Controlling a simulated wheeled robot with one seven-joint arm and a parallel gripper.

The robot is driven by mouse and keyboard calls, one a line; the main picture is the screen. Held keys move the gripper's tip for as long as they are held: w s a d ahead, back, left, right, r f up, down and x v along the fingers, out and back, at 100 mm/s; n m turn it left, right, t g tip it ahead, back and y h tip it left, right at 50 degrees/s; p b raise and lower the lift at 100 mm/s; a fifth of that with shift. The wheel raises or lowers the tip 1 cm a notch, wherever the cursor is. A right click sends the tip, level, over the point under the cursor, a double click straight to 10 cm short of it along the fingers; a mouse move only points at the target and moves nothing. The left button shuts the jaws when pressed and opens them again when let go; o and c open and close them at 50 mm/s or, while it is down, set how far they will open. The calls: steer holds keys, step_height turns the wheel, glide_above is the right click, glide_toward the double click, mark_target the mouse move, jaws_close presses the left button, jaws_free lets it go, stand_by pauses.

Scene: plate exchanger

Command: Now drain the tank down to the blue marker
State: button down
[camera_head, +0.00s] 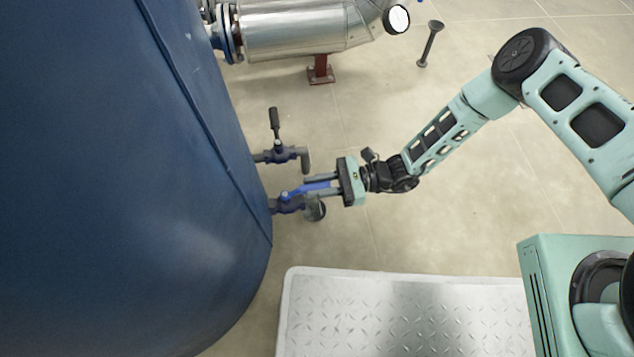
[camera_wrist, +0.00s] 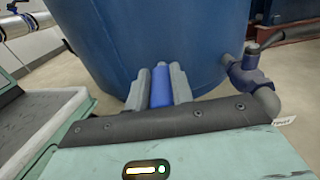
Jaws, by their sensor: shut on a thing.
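The big blue tank (camera_head: 110,170) fills the left of the head view; its wall also shows in the wrist view (camera_wrist: 120,40). Two valves come out of its lower side. The lower valve (camera_head: 286,206) has a blue lever handle (camera_head: 316,187) pointing right, away from the tank. My gripper (camera_head: 308,186) is shut on this blue handle, which shows between the fingers in the wrist view (camera_wrist: 161,88). The other valve (camera_head: 280,155) has a black handle (camera_head: 274,120) and a bent grey spout. I see no blue marker or liquid level.
A silver pipe (camera_head: 300,28) with a round gauge (camera_head: 397,19) runs along the top, on a red-brown support (camera_head: 320,72). A black post (camera_head: 430,45) stands on the floor. A white treaded platform (camera_head: 400,278) lies at the bottom. Tiled floor between is clear.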

steer(key=c, duration=1.2)
jaws_free()
steer(key=shift+d, duration=0.1)
steer(key=p+v, duration=0.4)
steer(key=v, duration=1.3)
steer(key=shift+d+p, duration=0.15)
steer(key=shift+p, duration=0.15)
steer(key=shift+f, duration=0.1)
